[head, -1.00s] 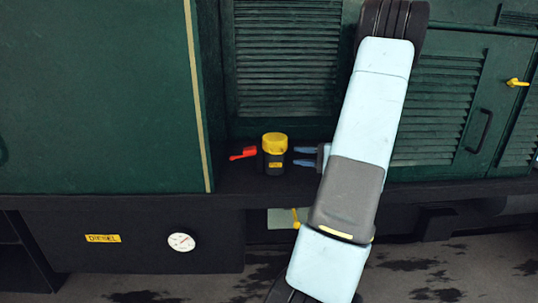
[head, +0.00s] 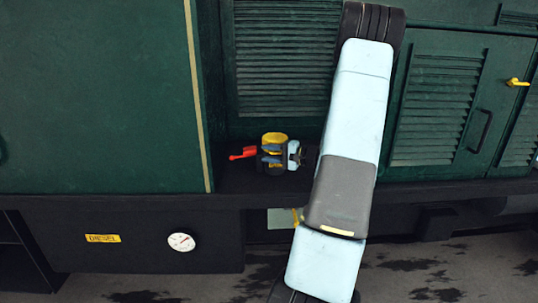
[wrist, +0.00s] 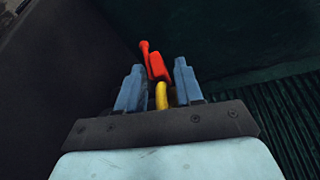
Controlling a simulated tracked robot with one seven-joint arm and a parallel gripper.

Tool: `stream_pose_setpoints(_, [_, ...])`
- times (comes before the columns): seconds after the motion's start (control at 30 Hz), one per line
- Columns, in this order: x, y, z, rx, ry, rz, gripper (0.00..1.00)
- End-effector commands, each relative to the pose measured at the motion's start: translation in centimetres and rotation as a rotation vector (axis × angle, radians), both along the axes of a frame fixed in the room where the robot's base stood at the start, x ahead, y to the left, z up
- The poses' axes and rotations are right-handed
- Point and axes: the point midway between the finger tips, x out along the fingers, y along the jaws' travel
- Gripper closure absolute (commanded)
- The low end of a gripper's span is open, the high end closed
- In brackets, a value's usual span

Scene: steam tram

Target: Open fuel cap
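Most of the cap is hidden behind the gripper body there.
A red lever (head: 243,153) stands just left of the neck and beyond the fingers in the wrist view. The green louvred wall (head: 285,60) rises close behind. Below the ledge are a DIESEL label (head: 102,239) and a round gauge (head: 181,242).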

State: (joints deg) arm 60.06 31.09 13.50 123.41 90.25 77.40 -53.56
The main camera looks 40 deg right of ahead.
Motion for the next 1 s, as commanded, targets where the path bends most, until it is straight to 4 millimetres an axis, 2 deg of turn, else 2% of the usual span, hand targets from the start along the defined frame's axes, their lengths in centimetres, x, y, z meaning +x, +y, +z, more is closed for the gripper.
stream_pose_setpoints(0.17, [-0.01, -0.01, 0.0, 0.0, 0.0, 0.0, 0.66])
stream_pose_setpoints(0.53, [-0.05, 0.01, -0.09, 0.001, 0.002, 0.0, 1.0])
stream_pose_setpoints(1.0, [-0.18, 0.07, -0.35, 0.003, 0.01, 0.001, 1.0])
